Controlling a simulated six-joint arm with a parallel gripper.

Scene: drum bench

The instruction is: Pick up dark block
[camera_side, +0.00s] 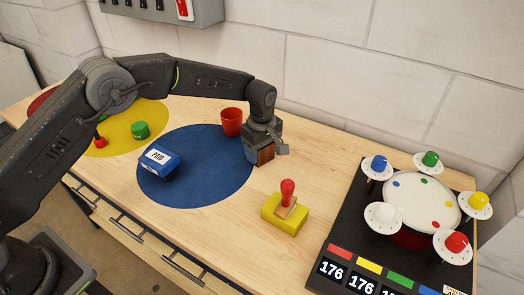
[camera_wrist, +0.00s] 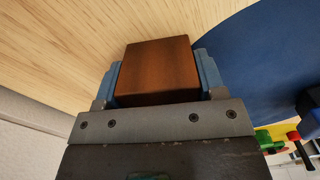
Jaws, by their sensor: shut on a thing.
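The dark block (camera_wrist: 158,68) is reddish-brown wood and fills the space between my fingers in the wrist view. In the side view the dark block (camera_side: 266,156) shows under my gripper (camera_side: 266,148), at the right edge of the blue circle. My gripper (camera_wrist: 158,80) is shut on the block, with a blue-grey finger against each side. I cannot tell whether the block touches the bench or is just above it.
A red cup (camera_side: 232,121) stands close left of my gripper. A blue PAID box (camera_side: 159,162) lies on the blue circle (camera_side: 205,190). A yellow stamp block with a red handle (camera_side: 286,212) is in front. The drum board (camera_side: 345,240) stands right.

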